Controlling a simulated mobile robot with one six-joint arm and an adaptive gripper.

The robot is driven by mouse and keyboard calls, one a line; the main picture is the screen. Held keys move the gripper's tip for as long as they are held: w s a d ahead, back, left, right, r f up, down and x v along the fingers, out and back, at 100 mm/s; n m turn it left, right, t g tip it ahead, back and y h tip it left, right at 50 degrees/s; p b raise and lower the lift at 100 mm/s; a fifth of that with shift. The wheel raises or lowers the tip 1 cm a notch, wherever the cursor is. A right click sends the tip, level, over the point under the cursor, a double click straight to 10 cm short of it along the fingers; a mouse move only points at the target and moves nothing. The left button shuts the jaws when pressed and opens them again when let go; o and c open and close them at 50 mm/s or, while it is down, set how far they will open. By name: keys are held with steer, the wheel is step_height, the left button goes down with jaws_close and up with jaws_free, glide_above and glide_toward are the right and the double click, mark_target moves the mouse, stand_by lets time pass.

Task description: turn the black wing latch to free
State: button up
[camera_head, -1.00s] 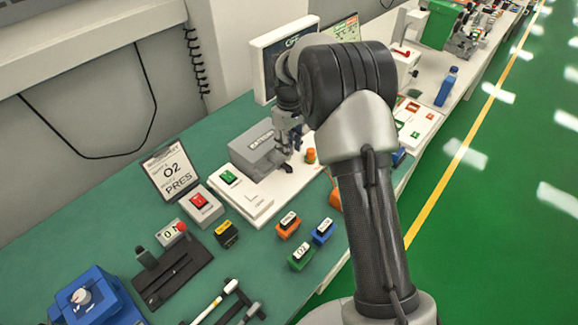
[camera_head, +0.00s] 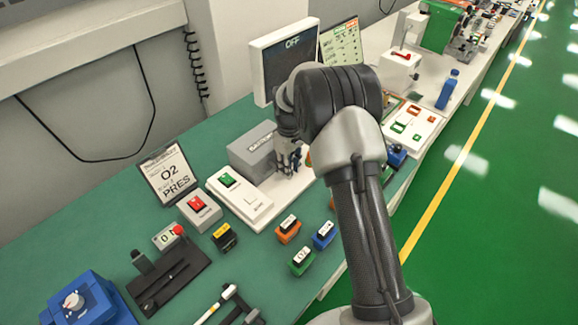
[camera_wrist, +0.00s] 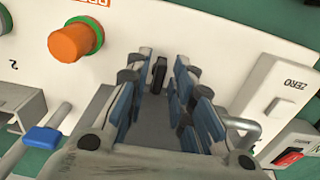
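In the wrist view, a small black upright piece, apparently the black wing latch (camera_wrist: 158,74), stands on a white panel (camera_wrist: 205,38) between my fingertips. My gripper (camera_wrist: 162,72) is open, with its blue-padded fingers on either side of the piece. A gap seems to show on each side; contact cannot be told. In the head view, my gripper (camera_head: 290,158) points down at the white base plate (camera_head: 275,190), beside a grey box (camera_head: 250,150). The latch is hidden there behind my gripper and arm.
The wrist view shows an orange knob with a green collar (camera_wrist: 76,42), a blue-ended lever (camera_wrist: 42,138), a ZERO button box (camera_wrist: 278,100) and a red switch (camera_wrist: 292,157) close by. A screen reading OFF (camera_head: 292,43) stands behind. Small coloured blocks (camera_head: 302,262) lie in front.

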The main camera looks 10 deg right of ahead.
jaws_close()
steer(key=shift+m, duration=0.3)
steer(key=m+p, duration=0.2)
steer(key=m, duration=0.1)
steer(key=shift+r+m, duration=0.1)
steer(key=shift+m, duration=0.2)
steer(key=m+p, duration=0.1)
steer(key=m, duration=0.3)
steer(key=shift+a+m, duration=0.15)
steer(key=shift+m, duration=0.15)
steer(key=m, duration=0.4)
steer(key=shift+a+m+p, duration=0.1)
steer(key=shift+m+p, duration=0.2)
steer(key=shift+p, duration=0.05)
steer(key=shift+m, duration=2.2)
steer(key=shift+w, duration=0.1)
